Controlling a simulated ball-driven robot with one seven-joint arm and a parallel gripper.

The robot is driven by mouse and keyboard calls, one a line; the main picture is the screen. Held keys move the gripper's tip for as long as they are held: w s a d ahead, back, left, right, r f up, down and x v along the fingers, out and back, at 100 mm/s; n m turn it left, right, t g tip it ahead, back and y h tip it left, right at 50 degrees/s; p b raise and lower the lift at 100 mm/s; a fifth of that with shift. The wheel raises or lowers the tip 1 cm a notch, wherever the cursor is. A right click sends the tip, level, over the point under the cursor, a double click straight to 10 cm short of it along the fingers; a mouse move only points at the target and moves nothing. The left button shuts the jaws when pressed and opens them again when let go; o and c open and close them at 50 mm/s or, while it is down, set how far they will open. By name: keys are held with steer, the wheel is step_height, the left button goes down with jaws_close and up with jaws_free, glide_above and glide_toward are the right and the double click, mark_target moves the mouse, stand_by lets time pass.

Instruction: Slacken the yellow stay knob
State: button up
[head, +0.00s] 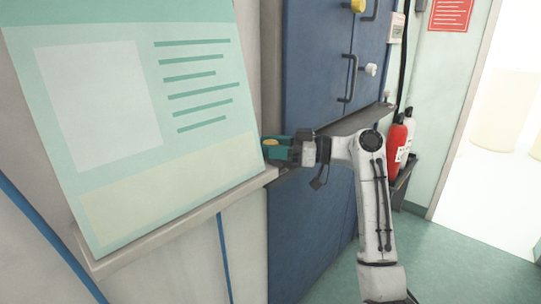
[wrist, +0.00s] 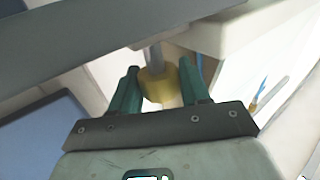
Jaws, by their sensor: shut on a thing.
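A yellow knob (wrist: 158,86) on a grey stem sits between the two green fingers of my gripper (wrist: 160,88) in the wrist view. My gripper is shut on it; the fingers partly hide its sides. In the head view my gripper (head: 276,149) is beside the right end of the sloped board's ledge, with a bit of the yellow knob (head: 270,142) showing at the green fingers. The knob's mounting is hidden in the head view.
A tilted pale green board (head: 150,190) on a ledge fills the left. Blue doors (head: 312,75) with black handles stand behind my gripper, bearing another yellow knob (head: 357,5) and a white knob (head: 371,69). Red extinguisher (head: 396,150) and open floor (head: 450,250) are at right.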

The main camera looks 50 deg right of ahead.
steer(key=shift+f, duration=0.1)
stand_by(0.4)
steer(key=o, duration=1)
steer(key=b+v, duration=0.1)
steer(key=v, duration=0.9)
steer(key=shift+s+d, duration=0.2)
steer(key=shift+d, duration=0.2)
